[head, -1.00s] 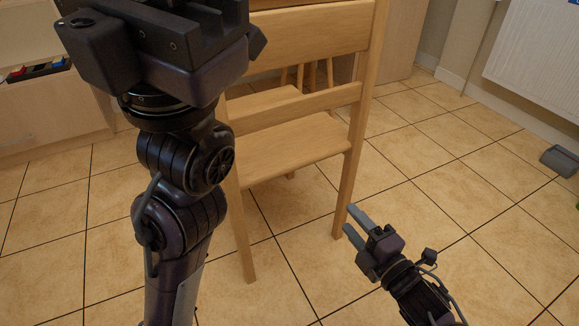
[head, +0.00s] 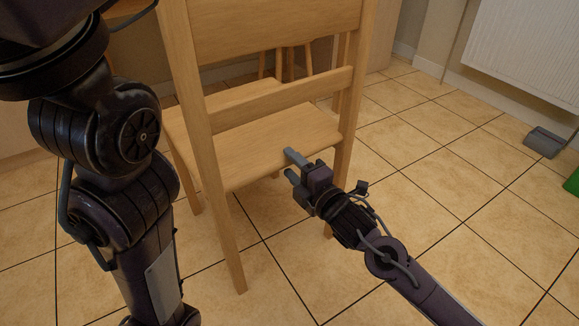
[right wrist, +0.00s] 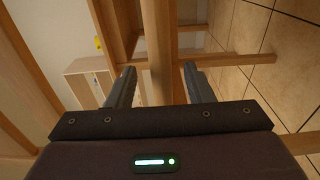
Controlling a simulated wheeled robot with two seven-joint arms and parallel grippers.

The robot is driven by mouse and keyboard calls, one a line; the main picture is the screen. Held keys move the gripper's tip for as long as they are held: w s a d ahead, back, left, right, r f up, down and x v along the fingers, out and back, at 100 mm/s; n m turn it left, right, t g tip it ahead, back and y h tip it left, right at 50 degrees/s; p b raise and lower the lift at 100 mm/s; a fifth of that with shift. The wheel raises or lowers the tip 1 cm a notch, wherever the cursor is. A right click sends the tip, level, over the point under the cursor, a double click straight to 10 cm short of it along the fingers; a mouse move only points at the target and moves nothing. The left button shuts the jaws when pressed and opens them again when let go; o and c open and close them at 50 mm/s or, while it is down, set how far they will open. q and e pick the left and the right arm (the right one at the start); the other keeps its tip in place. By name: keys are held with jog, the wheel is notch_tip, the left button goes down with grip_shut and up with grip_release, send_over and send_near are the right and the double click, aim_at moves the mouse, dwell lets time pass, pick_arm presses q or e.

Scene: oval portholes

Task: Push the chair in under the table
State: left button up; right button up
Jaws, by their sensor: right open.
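The light wooden chair (head: 264,108) stands upright in the head view with its back toward me. Its seat (head: 262,143) shows below the lower back rail. My right gripper (head: 290,164) is open at the right rear of the chair, in front of the seat's back edge. In the right wrist view a wooden bar of the chair (right wrist: 160,60) runs between the open fingers of my right gripper (right wrist: 160,88); I cannot tell whether they touch it. My left arm fills the left of the head view and its gripper is out of frame. A small piece of wooden tabletop (head: 124,8) shows at the upper left.
Tiled floor (head: 420,160) lies open to the right of the chair. A white radiator (head: 525,50) hangs on the right wall. A grey object (head: 545,142) and a green object (head: 573,181) lie on the floor at the right.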

jog(key=shift+x, duration=1.4)
grip_shut()
dwell(0.4)
